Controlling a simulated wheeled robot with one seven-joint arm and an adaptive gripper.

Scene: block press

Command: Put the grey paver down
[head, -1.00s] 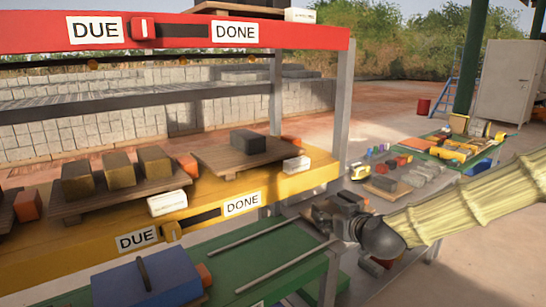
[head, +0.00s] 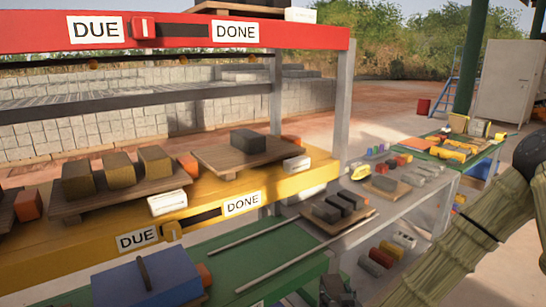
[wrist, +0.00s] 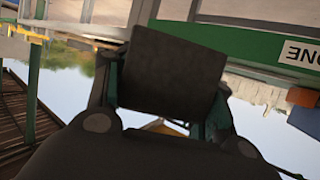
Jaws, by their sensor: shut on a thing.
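My gripper (wrist: 166,92) is shut on a dark grey paver (wrist: 165,70), which fills the middle of the wrist view between the two fingers. In the head view only a dark part of my gripper (head: 336,291) shows at the bottom edge, beside the green shelf's right end; the held paver cannot be made out there.
The yellow shelf (head: 325,178) also bears a board with brown blocks (head: 120,170). A green shelf (head: 225,252) with two rails and a blue block (head: 145,280) is below. Coloured blocks (head: 375,258) lie lower right. A green table (head: 440,152) stands behind.

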